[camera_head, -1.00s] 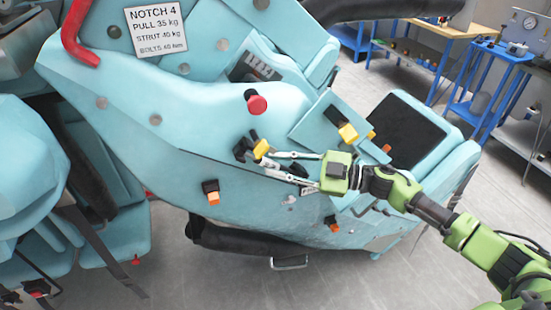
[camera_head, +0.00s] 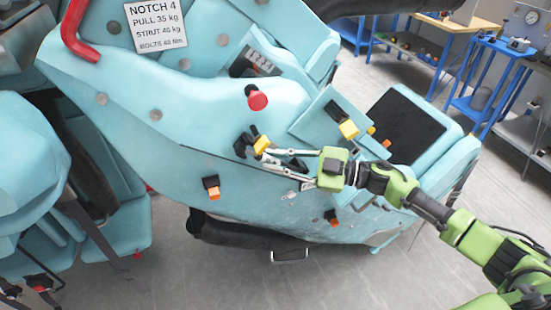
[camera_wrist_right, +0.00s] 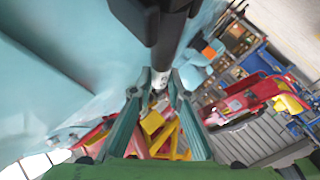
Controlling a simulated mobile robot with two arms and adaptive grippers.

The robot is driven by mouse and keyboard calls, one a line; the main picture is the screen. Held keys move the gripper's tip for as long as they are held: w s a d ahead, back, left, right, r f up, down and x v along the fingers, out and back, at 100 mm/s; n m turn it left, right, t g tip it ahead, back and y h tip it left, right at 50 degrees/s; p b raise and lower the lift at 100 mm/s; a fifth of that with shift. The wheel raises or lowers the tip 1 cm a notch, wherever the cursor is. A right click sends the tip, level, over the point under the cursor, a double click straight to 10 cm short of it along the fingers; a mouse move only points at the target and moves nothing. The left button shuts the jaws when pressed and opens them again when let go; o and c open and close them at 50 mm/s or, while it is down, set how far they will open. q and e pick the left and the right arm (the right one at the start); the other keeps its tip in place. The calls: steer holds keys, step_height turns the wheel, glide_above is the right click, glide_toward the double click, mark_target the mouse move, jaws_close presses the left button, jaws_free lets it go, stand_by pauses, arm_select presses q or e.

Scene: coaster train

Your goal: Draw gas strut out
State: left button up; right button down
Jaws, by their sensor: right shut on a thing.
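The gas strut (camera_wrist_right: 168,40) looks like a dark cylinder with a pale rod end in the right wrist view. It runs down from the top edge to between my fingers. My right gripper (camera_wrist_right: 161,85) is shut on its pale end. In the head view my right gripper (camera_head: 266,159) reaches in from the right to the turquoise coaster car (camera_head: 200,115). Its silver fingers lie beside a black clamp with a yellow knob (camera_head: 260,144). A dark piece shows between the fingers; the strut's far end is hard to make out. My left gripper is out of view.
Orange-tipped latches (camera_head: 213,193) are lower on the car. A sign (camera_head: 156,26) is at upper left. Blue workbenches (camera_head: 490,95) stand behind; grey floor is open below.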

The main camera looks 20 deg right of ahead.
steer(key=shift+s+d+p, duration=0.1)
steer(key=shift+s+p, duration=0.95)
steer(key=shift+s, duration=1.3)
steer(key=shift+s+r, duration=0.1)
steer(key=shift+s+d+p, duration=0.1)
steer(key=shift+s+p, duration=1.3)
steer(key=shift+s, duration=1.55)
